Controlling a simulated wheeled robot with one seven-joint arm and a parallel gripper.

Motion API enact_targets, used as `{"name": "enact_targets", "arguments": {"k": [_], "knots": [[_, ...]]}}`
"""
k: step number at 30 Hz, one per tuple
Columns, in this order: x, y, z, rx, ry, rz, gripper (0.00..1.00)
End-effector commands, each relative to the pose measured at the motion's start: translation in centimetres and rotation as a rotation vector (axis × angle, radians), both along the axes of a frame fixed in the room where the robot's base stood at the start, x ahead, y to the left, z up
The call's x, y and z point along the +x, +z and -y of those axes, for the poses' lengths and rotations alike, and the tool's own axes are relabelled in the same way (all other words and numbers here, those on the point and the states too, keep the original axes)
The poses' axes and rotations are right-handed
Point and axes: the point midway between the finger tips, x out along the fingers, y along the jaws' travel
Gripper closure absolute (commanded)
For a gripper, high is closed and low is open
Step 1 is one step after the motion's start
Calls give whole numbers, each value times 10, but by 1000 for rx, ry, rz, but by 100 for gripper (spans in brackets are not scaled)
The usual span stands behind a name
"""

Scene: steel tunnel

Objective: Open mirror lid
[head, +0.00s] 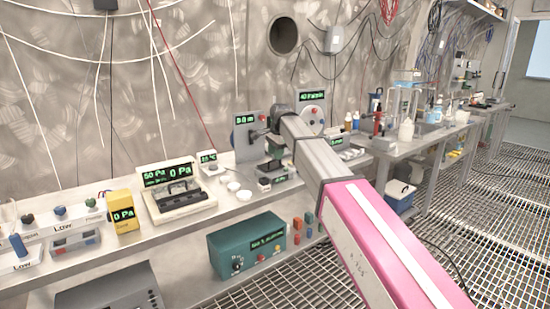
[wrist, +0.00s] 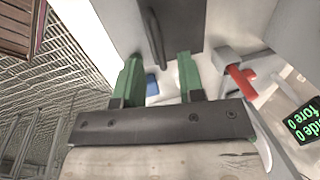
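In the wrist view, a dark grey flat panel (wrist: 185,22) with a dark bar handle (wrist: 153,38) is at the top centre; it may be the mirror lid, but I cannot tell for sure. My gripper (wrist: 157,65) has two green fingers spread apart. The near end of the handle shows between the fingertips, with a visible gap on each side. I cannot tell how deep it lies. In the head view, the end of my arm is over the bench by an upright grey panel (head: 241,150) with a green readout. My arm hides part of that area.
The wrist view shows a red cylinder (wrist: 241,80) and a green-text display (wrist: 303,122) at right. In the head view, a black-handled instrument (head: 178,192), a yellow meter (head: 124,214) and white dishes (head: 233,186) stand on the bench. A teal box (head: 247,246) sits below.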

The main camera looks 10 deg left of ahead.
Motion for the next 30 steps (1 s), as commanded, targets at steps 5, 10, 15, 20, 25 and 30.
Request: {"name": "enact_targets", "arguments": {"k": [5, 10, 15, 20, 25, 30], "knots": [[2, -17, -3, 0, 0, 0, 64], [3, -22, -3, 0, 1, 0, 64], [3, -22, -3, 1, 0, 1, 64], [3, -22, -3, 0, 0, 0, 100], [3, -21, -3, 0, 0, 0, 100], [3, -20, -4, 1, 0, 1, 100]]}}
